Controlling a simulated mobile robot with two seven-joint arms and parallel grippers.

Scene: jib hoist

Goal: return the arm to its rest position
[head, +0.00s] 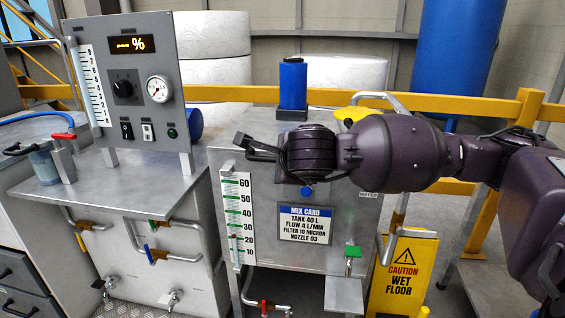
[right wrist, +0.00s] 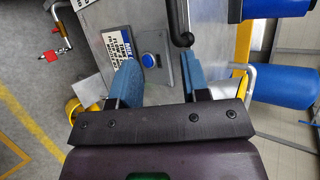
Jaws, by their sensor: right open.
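My right arm, dark purple, comes in from the right in the head view and reaches across the front of the steel mixing tank (head: 290,250). Its right gripper (head: 250,148) is at the left end of the arm, near the tank's upper part. In the right wrist view the gripper (right wrist: 160,78) is open, with two blue fingers apart and nothing held between them. A blue push button (right wrist: 147,66) shows beyond the fingers; in the head view it sits below the wrist, partly hidden. My left gripper is in neither view.
A control panel (head: 140,60) with a gauge and dial stands at left. A blue cylinder (head: 293,85) stands on the tank top. A yellow rail (head: 450,104) runs behind. A wet floor sign (head: 402,275) stands at right. The mix card (head: 305,224) is below the arm.

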